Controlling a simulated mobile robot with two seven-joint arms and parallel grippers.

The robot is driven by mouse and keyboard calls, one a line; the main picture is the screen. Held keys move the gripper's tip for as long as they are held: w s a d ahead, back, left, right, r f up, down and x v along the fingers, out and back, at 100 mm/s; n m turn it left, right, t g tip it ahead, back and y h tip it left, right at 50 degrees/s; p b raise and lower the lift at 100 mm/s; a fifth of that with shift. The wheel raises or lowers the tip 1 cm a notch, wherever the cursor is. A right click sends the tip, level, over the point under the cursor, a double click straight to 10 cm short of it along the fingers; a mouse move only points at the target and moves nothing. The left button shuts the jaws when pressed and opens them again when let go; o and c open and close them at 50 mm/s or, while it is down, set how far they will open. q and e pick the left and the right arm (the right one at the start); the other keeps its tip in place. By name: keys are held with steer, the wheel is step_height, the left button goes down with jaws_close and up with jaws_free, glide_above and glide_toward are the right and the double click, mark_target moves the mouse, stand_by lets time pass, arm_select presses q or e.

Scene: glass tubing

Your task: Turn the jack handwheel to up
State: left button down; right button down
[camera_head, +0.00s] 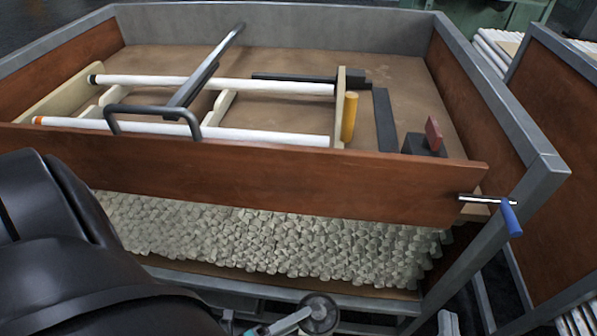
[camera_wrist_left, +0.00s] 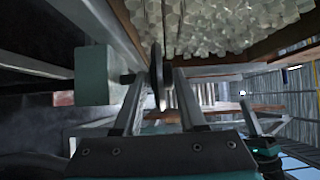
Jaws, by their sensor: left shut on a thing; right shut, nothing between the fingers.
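The jack handwheel (camera_wrist_left: 157,78) shows edge-on as a thin dark disc in the left wrist view, beside a pale green block (camera_wrist_left: 95,76) with a short shaft between them. My left gripper (camera_wrist_left: 160,84) has its two fingers on either side of the wheel's rim and is shut on it. In the head view the round grey handwheel (camera_head: 319,312) is at the bottom edge, with my left gripper (camera_head: 292,321) reaching it from the left, partly cut off. My right gripper (camera_wrist_left: 253,124) seems to be the teal and dark shape at the lower right of the wrist view, shut and empty.
A metal-framed bin (camera_head: 190,168) with brown panels stands above, with white glass tubes (camera_head: 265,136) in its top and a heap of pale pieces (camera_head: 270,235) below.

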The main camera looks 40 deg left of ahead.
arm_select(q)
steer(key=shift+w, duration=0.1)
steer(key=shift+c, duration=2.4)
jaws_free()
